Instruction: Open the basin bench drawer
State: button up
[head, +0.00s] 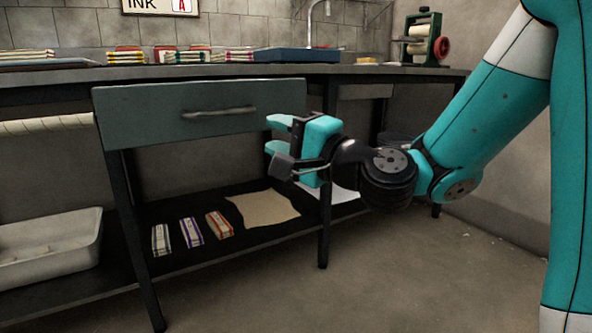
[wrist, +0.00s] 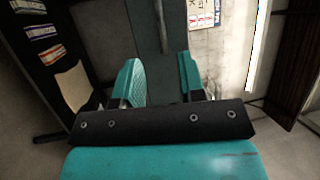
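The basin bench drawer (head: 165,112) has a grey-green front under the worktop, with no clear opening showing around it. Its metal bar handle (head: 219,112) runs across the front, right of the middle. My gripper (head: 272,135) is open and empty, in front of the drawer's right end and to the right of the handle, a little lower. In the wrist view my gripper (wrist: 158,75) shows its two teal fingers spread apart. Beyond them are the drawer front (wrist: 142,25) and the dark handle bar (wrist: 161,25), apart from the fingers.
The worktop (head: 230,71) carries a blue tray (head: 297,55), several colored stacks and a roller device (head: 424,40). A lower shelf (head: 190,262) holds small packets and brown paper (head: 262,208). A white basin (head: 48,248) stands at left. The floor in front is clear.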

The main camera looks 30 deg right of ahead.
jog(key=shift+b+v, duration=1.65)
jog(key=shift+b, duration=0.4)
jog(key=s+a+f+n+g+p, duration=0.1)
jog(key=s+a+n+g+p, duration=0.85)
jog(key=n+g+p, duration=0.2)
jog(key=s+d+n+g+h+p, duration=0.3)
jog(key=s+n+g+h+p, duration=0.25)
jog(key=s+n+p, duration=0.35)
notch_tip(320, 180, up, 37)
jog(key=m+p, duration=0.2)
jog(key=p, duration=3.2)
jog(key=shift+s+g, duration=0.3)
jog(key=shift+s, duration=0.1)
